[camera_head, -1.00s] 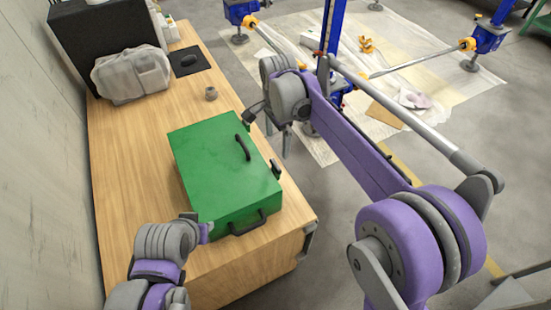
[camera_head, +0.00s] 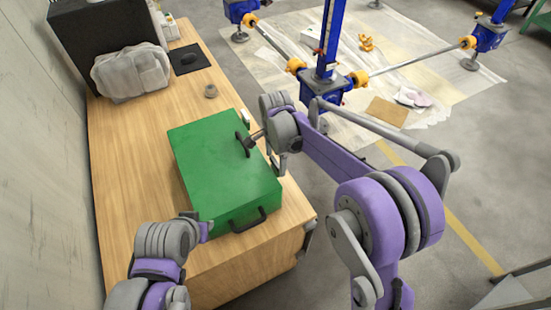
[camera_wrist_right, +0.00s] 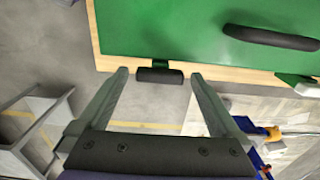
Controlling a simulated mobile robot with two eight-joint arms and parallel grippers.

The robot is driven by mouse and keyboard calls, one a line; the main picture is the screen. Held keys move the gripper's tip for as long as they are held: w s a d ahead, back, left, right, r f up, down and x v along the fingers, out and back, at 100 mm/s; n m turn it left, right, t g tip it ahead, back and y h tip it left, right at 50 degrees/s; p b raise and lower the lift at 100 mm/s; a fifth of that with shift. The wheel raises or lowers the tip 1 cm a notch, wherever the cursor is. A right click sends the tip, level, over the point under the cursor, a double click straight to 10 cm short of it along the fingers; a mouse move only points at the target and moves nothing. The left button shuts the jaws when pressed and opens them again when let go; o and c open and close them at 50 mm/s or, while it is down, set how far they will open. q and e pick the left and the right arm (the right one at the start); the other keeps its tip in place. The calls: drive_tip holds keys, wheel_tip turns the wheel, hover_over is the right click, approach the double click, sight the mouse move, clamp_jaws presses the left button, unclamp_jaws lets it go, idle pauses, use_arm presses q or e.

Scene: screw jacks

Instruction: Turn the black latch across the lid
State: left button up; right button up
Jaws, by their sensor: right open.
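The green box (camera_head: 222,172) stands on the wooden bench with its lid down. In the right wrist view the black latch (camera_wrist_right: 160,75) is a short dark bar just outside the edge of the green lid (camera_wrist_right: 190,40), parallel to that edge. My right gripper (camera_wrist_right: 158,78) is open, its two fingers either side of the latch with gaps on both sides. In the head view the right gripper (camera_head: 279,163) is at the box's right side and hides most of the latch. My left gripper (camera_head: 205,231) is by the box's near left corner; its fingers cannot be made out.
A black lid handle (camera_wrist_right: 270,38) and a pale latch (camera_wrist_right: 297,84) lie to the right in the wrist view. A front handle (camera_head: 249,222) is on the box. Blue jacks (camera_head: 325,88) stand on the floor.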

drive_tip(key=shift+c, duration=0.2)
drive_tip(key=c, duration=1.3)
drive_tip(key=shift+o, duration=0.2)
